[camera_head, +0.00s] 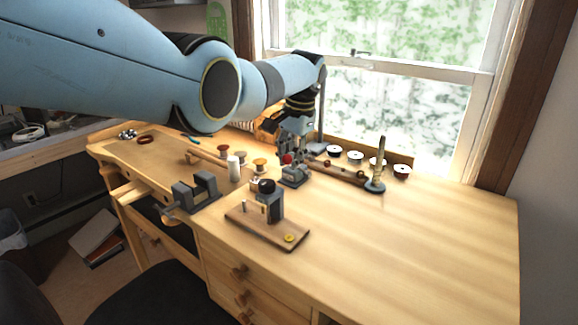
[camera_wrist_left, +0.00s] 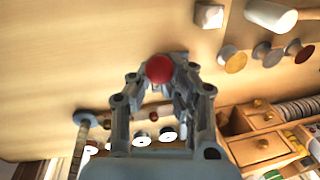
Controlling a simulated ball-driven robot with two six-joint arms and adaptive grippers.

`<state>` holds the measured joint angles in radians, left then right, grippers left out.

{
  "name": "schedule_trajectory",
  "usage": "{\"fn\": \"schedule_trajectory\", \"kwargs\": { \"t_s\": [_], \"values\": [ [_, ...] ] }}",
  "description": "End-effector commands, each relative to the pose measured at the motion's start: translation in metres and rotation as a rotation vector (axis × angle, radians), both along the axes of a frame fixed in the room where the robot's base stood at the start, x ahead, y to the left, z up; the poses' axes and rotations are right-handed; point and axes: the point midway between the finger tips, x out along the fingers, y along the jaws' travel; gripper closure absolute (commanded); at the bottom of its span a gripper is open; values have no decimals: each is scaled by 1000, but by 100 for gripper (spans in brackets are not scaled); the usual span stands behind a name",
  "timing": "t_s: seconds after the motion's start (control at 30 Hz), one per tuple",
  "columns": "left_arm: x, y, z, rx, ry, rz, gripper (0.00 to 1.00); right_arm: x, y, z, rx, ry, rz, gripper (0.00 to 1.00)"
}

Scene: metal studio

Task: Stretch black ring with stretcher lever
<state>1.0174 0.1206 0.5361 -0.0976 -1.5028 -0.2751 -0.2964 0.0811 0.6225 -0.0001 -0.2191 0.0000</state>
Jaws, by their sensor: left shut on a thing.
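A red ball knob (camera_head: 287,158) tops the stretcher lever; its grey base (camera_head: 295,177) stands on the bench below my gripper. My left gripper (camera_head: 291,150) is over this tool from behind, with its fingers at the knob. In the left wrist view the red knob (camera_wrist_left: 159,69) sits at the tips of my gripper (camera_wrist_left: 161,78), which is shut on it. The fingers hide most of the lever and base there. I cannot make out the black ring. My right gripper is not in view.
A board-mounted grey tool (camera_head: 271,207) with a black knob stands in front. A vise (camera_head: 195,194) is to its left. An upright tapered rod (camera_head: 380,160) and several spools (camera_head: 356,157) stand toward the window. The bench's right side is clear.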

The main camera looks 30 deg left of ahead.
Motion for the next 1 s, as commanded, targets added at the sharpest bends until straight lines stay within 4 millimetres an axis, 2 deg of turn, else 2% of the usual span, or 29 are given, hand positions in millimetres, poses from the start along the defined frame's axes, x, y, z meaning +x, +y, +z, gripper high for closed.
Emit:
{"fn": "schedule_trajectory", "kwargs": {
  "t_s": [0.03, 0.3, 0.97, 1.0],
  "values": [
    [8, -2, 10, -1, -22, 2, 100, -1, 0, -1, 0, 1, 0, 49],
    [15, -2, 19, -1, -26, 3, 100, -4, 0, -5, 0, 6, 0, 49],
    [18, -1, 23, 1, -29, 3, 100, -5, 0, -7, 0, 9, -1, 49],
    [18, -1, 23, 1, -28, 4, 82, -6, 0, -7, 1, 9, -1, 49]
  ]
}}
